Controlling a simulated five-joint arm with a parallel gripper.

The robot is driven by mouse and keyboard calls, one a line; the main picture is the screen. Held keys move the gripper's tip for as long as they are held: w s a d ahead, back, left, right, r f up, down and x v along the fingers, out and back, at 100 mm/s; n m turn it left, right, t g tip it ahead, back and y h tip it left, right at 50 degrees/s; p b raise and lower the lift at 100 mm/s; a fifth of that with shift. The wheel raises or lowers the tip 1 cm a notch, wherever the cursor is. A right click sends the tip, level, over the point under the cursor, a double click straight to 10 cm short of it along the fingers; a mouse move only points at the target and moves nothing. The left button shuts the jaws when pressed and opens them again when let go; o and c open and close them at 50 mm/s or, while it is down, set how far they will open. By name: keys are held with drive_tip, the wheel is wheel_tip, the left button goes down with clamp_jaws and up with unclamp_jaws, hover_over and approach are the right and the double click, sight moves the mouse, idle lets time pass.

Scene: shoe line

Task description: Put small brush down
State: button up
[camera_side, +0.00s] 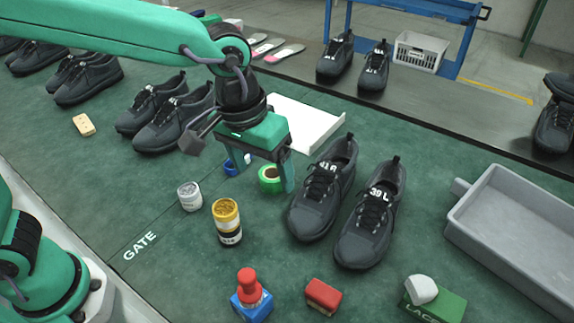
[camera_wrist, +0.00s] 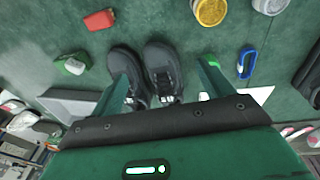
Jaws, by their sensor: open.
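My gripper (camera_side: 256,172) is open, pointing down above the green belt, with nothing held between its fingers. In the wrist view its two fingers (camera_wrist: 166,78) stand wide apart, with the black shoes showing beyond and between them. I cannot make out a brush with certainty. A small red block (camera_side: 323,295) lies on the belt at the front, well away from my gripper, and may be the small brush; its bristles cannot be made out. It also shows at the upper left in the wrist view (camera_wrist: 99,19).
Near my gripper are green tape (camera_side: 270,180), a blue carabiner (camera_wrist: 247,62), a yellow-topped jar (camera_side: 227,222) and a white jar (camera_side: 189,196). Black shoes (camera_side: 323,190) stand to the right, before a grey tray (camera_side: 520,225). A red-handled stamp (camera_side: 250,290) and lace box (camera_side: 437,304) are in front.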

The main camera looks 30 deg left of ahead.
drive_tip(key=s+a+r+t, duration=0.1)
drive_tip(key=s+a, duration=0.2)
drive_tip(key=a, duration=0.4)
drive_tip(key=s+a+r+t, duration=0.1)
drive_tip(key=s+a, duration=0.3)
drive_tip(key=a, duration=0.4)
drive_tip(key=s+a+r+t+y, duration=0.1)
drive_tip(key=s+a+t, duration=0.1)
drive_tip(key=a, duration=0.6)
drive_tip(key=shift+s+a, duration=0.25)
drive_tip(key=shift+s, duration=0.55)
drive_tip(key=shift+r, duration=0.1)
